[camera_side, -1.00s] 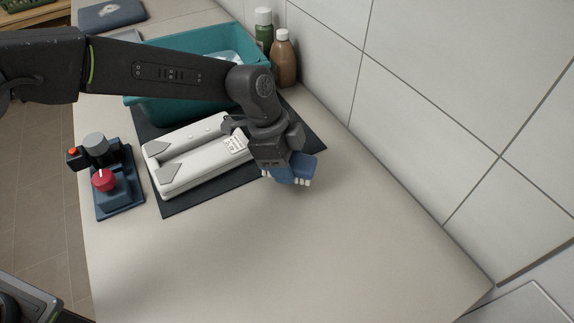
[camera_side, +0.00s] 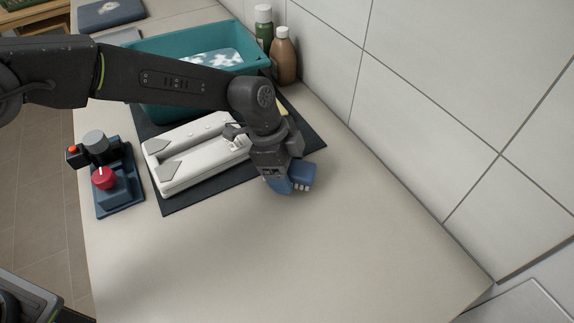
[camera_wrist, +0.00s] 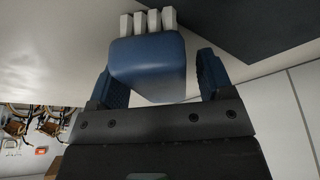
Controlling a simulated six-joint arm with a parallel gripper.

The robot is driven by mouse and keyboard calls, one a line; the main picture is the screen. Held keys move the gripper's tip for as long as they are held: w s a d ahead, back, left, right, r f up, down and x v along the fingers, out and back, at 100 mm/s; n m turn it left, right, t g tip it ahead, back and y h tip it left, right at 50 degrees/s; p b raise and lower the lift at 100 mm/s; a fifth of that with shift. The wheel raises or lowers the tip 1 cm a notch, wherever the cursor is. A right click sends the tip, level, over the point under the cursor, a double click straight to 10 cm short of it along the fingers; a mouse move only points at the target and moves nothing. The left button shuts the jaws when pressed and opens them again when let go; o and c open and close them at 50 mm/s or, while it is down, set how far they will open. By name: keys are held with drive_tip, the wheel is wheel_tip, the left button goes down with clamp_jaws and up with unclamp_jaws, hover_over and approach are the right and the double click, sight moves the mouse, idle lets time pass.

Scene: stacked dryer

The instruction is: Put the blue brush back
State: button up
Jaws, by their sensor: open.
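The blue brush (camera_side: 301,173), a blue block with white bristle tufts, is on the pale counter just beyond the right edge of the dark mat (camera_side: 192,204). Its bristles point toward the front in the side view.
A white appliance with long grooves (camera_side: 195,160) lies on the mat, left of my gripper. A teal tub (camera_side: 160,52) with patterned cloth stands behind. Green (camera_side: 263,30) and brown (camera_side: 284,57) bottles stand by the tiled wall. A control box (camera_side: 118,190) is left. The front counter is clear.

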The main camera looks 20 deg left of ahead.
drive_tip(key=v, duration=1.2)
drive_tip(key=shift+r, duration=0.45)
drive_tip(key=s+a+r+n+t, duration=0.1)
drive_tip(key=s+a+r+n, duration=0.15)
drive_tip(key=a, duration=0.25)
drive_tip(key=s+a+r+n+t+y, duration=0.1)
drive_tip(key=s+a+r+n, duration=0.1)
drive_tip(key=a+r+n, duration=0.3)
drive_tip(key=s+a+r+t, duration=0.1)
drive_tip(key=s+a+r, duration=0.15)
drive_tip(key=a, duration=0.35)
drive_tip(key=s+a+f+n+t+y, duration=0.2)
drive_tip(key=s+a+f+n, duration=0.1)
drive_tip(key=s+a+n, duration=0.7)
drive_tip(key=s+a, duration=0.3)
drive_tip(key=s, duration=0.3)
drive_tip(key=shift+a+f+t+y, duration=0.3)
drive_tip(key=shift+a+y, duration=0.05)
drive_tip(key=shift+y, duration=0.05)
